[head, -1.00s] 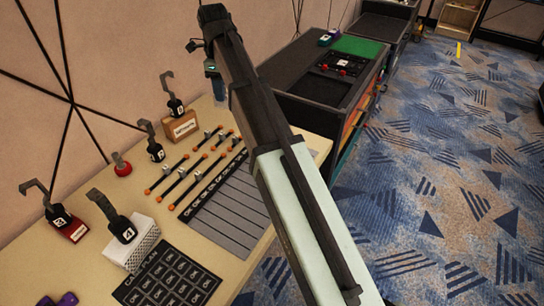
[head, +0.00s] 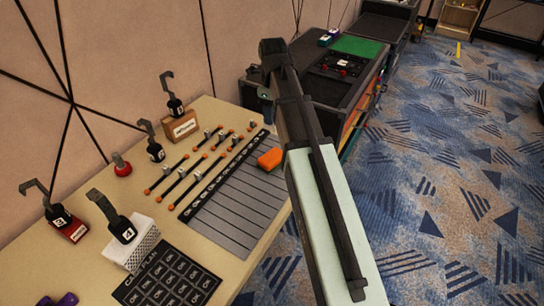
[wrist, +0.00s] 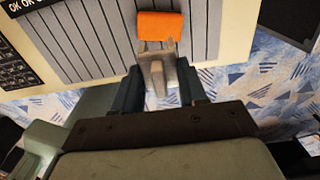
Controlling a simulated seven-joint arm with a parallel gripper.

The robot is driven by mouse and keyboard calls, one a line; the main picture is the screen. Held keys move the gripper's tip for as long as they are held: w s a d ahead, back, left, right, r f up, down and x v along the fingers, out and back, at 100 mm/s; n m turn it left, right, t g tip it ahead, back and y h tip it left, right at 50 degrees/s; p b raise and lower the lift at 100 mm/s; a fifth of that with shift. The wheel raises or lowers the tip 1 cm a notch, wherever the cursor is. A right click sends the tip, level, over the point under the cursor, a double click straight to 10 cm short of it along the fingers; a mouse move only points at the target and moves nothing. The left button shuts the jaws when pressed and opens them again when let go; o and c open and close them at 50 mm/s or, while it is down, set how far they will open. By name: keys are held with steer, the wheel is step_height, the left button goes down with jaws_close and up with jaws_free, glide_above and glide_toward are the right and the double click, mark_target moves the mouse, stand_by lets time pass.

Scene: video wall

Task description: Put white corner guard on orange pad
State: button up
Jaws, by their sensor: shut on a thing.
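The orange pad (head: 270,158) lies on the grey striped sheet at the right edge of the table. It also shows in the wrist view (wrist: 160,27), at the top centre, just beyond my fingertips. My gripper (wrist: 160,80) is shut on the white corner guard (wrist: 156,66), which looks pale grey and angled between the dark fingers. The guard's far end shows just below the pad's near edge in the picture. I cannot tell its height above the sheet. In the head view the held guard cannot be made out beside my arm.
The striped sheet (head: 232,210) has bare room left of the pad. Orange-tipped rods (head: 185,175) lie beyond it. Several numbered hook stands (head: 122,230) and a red knob (head: 121,167) stand on the left. A dark cabinet (head: 345,80) is behind; carpet lies right of the table edge.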

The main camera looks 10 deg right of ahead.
glide_above(272, 156)
steer(key=shift+f, duration=6.6)
steer(key=shift+f, duration=0.1)
steer(key=o, duration=1)
step_height(272, 156, up, 12)
steer(key=shift+r, duration=0.15)
steer(key=shift+d, duration=0.15)
